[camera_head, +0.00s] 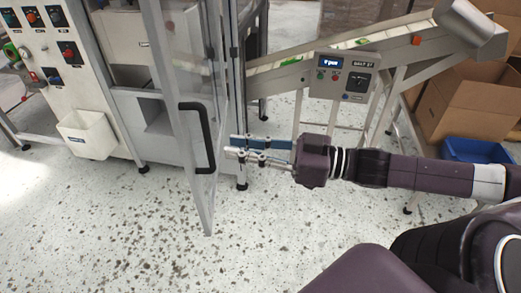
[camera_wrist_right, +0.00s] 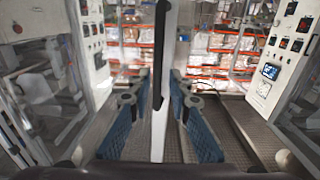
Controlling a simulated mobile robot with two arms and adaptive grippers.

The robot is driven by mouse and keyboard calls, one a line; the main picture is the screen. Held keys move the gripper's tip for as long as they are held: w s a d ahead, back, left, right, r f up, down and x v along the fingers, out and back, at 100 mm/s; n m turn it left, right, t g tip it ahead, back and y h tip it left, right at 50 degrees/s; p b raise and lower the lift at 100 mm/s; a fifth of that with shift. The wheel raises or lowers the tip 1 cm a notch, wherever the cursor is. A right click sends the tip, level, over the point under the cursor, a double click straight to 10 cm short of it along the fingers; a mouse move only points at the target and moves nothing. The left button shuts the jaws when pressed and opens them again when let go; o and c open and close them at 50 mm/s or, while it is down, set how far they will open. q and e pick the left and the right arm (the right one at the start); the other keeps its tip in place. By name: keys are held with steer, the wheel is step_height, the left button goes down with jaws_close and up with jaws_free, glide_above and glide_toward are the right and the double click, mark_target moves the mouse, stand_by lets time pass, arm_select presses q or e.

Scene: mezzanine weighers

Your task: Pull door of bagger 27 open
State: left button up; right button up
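The bagger's clear door (camera_head: 178,60) has a pale frame and stands swung out from the machine, partly open. Its black bar handle (camera_head: 208,140) is upright on the door. My right gripper (camera_head: 234,148) reaches in from the right at the door's free edge, close to the handle. In the right wrist view, the pale door edge (camera_wrist_right: 160,125) runs upright between the two blue-padded fingers (camera_wrist_right: 158,95), which are apart. I cannot tell whether a finger touches the door. My left gripper is not in view.
The machine body (camera_head: 135,60) with a button panel and white bin (camera_head: 87,134) stands at left. An inclined conveyor (camera_head: 400,32) with a control box (camera_head: 343,77) stands behind my right arm. Cardboard boxes (camera_head: 470,100) and a blue crate (camera_head: 480,150) are at right. The speckled floor in front is clear.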

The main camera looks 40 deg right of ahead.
steer(key=shift+v, duration=2)
steer(key=shift+f, duration=0.1)
